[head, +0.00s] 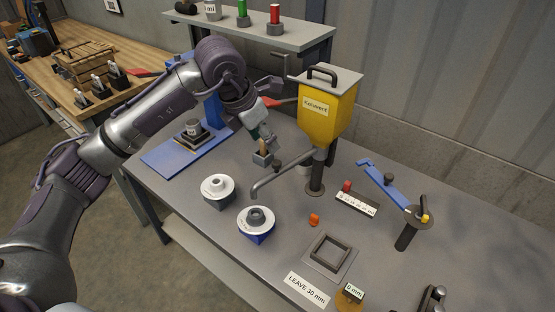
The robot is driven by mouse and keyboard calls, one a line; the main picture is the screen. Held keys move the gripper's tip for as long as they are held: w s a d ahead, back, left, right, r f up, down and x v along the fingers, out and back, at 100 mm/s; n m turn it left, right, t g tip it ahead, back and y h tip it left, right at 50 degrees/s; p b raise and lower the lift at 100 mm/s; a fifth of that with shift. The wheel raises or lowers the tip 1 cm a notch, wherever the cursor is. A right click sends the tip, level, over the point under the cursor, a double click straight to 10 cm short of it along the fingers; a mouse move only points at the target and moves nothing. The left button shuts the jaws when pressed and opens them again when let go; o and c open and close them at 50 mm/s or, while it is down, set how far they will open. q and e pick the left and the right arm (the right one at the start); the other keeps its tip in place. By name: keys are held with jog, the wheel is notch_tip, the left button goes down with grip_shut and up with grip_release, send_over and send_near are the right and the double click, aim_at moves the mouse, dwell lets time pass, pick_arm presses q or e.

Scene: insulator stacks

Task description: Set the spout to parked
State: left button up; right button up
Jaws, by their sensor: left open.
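The spout (284,172) is a grey pipe that runs from the post under the yellow hopper (328,108) toward the front left. Its bent tip hangs near the white disc with the blue base (257,223); I cannot tell whether it is directly above it. My left gripper (268,142) is open, behind and left of the spout, close to a small grey block with a tan upright piece (262,154). It appears apart from the spout, and its fingertips are small and partly hidden. My right gripper is not in view.
A second white disc (217,187) stands left of the spout. A blue press-like stand (190,138) is behind it. To the right are a blue lever (385,184) on a post, a marked scale (356,204), an orange piece (314,219) and a square frame (329,256). A shelf (260,34) stands behind.

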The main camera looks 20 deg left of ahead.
aim_at(277, 162)
pick_arm(q)
jog(key=p+x, duration=0.2)
jog(key=x, duration=0.8)
jog(key=shift+w+d+f, duration=0.1)
jog(key=shift+d+f, duration=0.05)
jog(key=shift+f, duration=0.25)
grip_shut()
